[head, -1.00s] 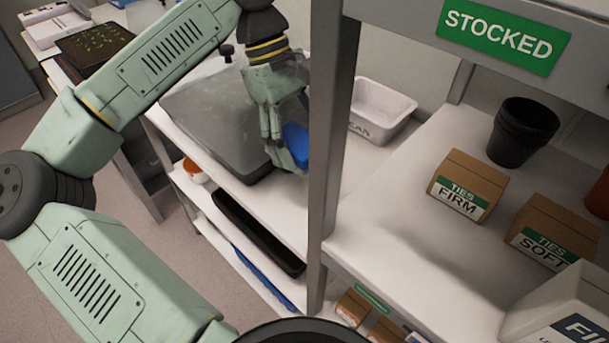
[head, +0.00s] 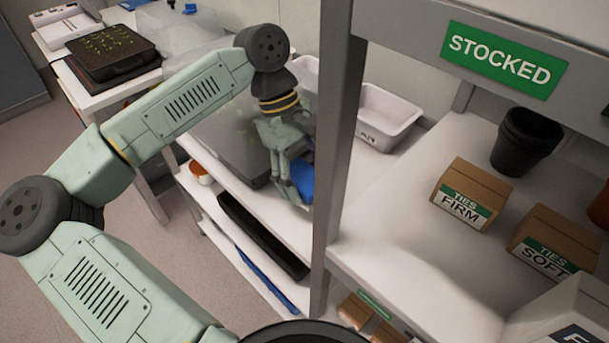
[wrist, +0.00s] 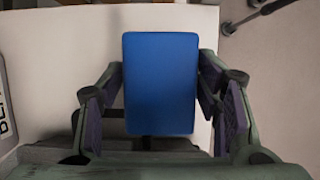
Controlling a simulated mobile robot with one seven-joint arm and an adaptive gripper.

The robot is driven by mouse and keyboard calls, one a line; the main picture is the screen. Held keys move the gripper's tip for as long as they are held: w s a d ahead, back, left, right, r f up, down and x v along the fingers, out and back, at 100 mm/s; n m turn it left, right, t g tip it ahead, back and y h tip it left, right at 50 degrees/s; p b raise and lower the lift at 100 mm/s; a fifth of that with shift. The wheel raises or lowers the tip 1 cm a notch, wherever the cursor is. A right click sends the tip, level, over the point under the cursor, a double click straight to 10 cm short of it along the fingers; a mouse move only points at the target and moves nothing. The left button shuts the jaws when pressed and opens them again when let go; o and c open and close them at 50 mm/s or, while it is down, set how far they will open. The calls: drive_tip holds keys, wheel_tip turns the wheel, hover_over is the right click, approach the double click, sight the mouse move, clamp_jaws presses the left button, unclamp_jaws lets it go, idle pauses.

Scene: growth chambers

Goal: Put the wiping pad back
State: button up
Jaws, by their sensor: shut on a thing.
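The wiping pad is a blue block (head: 302,180) in the head view, partly hidden by the fingers and the shelf post. In the wrist view the pad (wrist: 160,83) shows as an upright blue rectangle between the fingers. My gripper (head: 292,182) is shut on the pad, left of the grey post and in front of the covered tray's right end. In the wrist view my gripper's fingers (wrist: 160,105) stand on both sides of the pad, with a pale surface behind it. Whether the pad touches that surface cannot be told.
A grey post (head: 338,150) stands close right of my gripper. A white bin (head: 388,118) is behind it. A clear-covered tray (head: 222,128) lies left on the bench. A black tray (head: 258,235) is on the lower shelf. Tie boxes (head: 470,193) and black pots (head: 524,140) stand right.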

drive_tip(key=shift+f+b, duration=0.5)
drive_tip(key=o, duration=1)
drive_tip(key=shift+r, duration=0.1)
drive_tip(key=shift+o, duration=0.2)
